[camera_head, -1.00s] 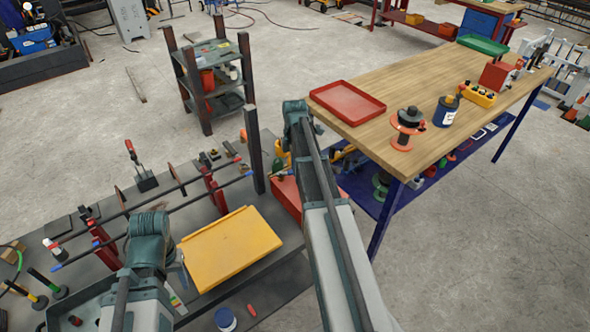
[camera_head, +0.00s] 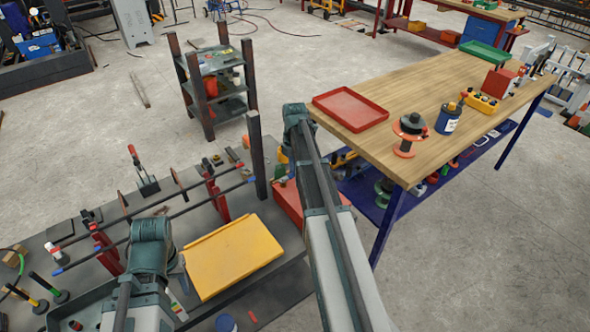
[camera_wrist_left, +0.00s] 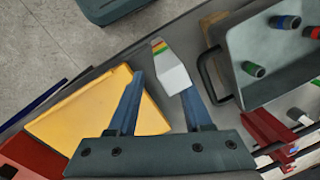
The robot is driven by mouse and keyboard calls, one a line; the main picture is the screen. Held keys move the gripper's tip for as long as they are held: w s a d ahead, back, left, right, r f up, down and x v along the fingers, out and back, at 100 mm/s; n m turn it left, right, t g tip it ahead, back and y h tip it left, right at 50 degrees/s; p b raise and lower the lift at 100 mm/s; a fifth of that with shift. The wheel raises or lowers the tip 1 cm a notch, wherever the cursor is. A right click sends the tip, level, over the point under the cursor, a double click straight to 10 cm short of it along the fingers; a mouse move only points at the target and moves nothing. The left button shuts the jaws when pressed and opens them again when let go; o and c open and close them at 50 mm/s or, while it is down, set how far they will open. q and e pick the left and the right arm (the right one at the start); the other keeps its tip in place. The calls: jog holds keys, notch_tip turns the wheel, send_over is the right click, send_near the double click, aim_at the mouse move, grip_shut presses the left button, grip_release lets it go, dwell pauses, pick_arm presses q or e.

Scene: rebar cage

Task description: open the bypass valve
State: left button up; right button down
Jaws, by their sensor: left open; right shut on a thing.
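I cannot make out a bypass valve in either view. My left gripper (camera_wrist_left: 163,84) is open in the left wrist view. Its two blue fingers point toward a white tube with coloured stripes (camera_wrist_left: 173,76), which shows between and beyond them; I cannot tell how far below it lies. In the head view my left arm is above the front of the dark bench (camera_head: 100,250), beside a yellow panel (camera_head: 233,255). My right arm reaches forward between the bench and the wooden table; its gripper is hidden behind the arm.
A grey tray (camera_wrist_left: 282,78) with several coloured-ended cylinders lies right of the left gripper. Rods on red stands (camera_head: 215,195) cross the bench, and a dark post (camera_head: 255,155) rises at its right. A wooden table (camera_head: 440,95) holds a red tray (camera_head: 350,108) and spools.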

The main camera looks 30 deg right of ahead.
jog(key=c, duration=0.8)
grip_release()
jog(key=shift+o, duration=0.2)
jog(key=shift+r, duration=0.1)
notch_tip(320, 180, up, 14)
jog(key=p, duration=1.4)
jog(key=shift+f, duration=0.2)
